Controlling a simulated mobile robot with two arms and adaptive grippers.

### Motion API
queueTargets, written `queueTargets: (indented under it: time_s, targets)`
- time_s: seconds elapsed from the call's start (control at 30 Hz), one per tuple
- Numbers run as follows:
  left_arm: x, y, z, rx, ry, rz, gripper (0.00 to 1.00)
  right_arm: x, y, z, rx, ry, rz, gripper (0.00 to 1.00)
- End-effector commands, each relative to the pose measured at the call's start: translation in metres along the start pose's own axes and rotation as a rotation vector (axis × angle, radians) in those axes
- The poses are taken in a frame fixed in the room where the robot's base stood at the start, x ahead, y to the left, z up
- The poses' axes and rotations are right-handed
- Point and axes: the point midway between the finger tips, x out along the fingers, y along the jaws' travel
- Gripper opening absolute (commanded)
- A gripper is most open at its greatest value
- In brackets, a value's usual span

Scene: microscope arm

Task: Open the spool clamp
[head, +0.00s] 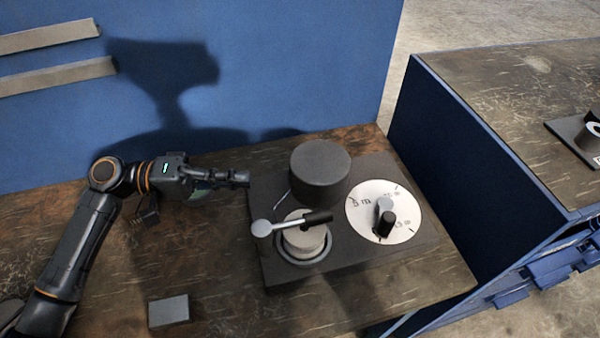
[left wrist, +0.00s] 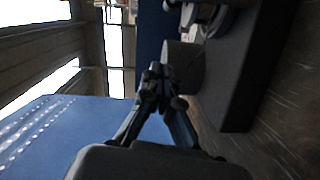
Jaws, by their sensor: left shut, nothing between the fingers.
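The spool clamp device sits on a dark base plate (head: 350,253) on the worn table. A lever (head: 285,222) with a pale round knob at its left end and a black grip at its right lies across a light spool (head: 302,240). Behind it stands a dark cylinder (head: 320,172), which also shows in the left wrist view (left wrist: 184,62). To the right is a white dial (head: 368,222) with a knob (head: 386,217). My left gripper (head: 243,176) is shut and empty, left of the dark cylinder, by the plate's far left corner. My right gripper is not in view.
A small grey block (head: 168,311) lies on the table front left. A blue wall (head: 270,70) stands behind the table. A second table (head: 500,100) with a blue side is at the right. The table left of the plate is mostly clear.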

Motion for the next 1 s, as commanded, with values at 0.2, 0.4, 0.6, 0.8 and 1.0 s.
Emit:
queueTargets:
  time_s: [0.2,0.4,0.6,0.8,1.0]
  targets:
    - [0.000,0.000,0.000,0.000,0.000,0.000,0.00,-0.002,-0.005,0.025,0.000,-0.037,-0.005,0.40]
    - [0.006,0.001,0.000,-0.001,-0.001,0.001,0.00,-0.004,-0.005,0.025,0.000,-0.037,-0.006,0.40]
    - [0.036,0.004,0.000,-0.001,-0.002,0.003,0.00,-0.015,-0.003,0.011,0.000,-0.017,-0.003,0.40]
    - [0.081,0.005,-0.001,0.000,-0.002,0.005,0.00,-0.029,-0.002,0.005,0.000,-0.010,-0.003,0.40]
    - [0.104,0.003,0.016,-0.005,-0.002,0.000,0.00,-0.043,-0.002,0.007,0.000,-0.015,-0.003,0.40]
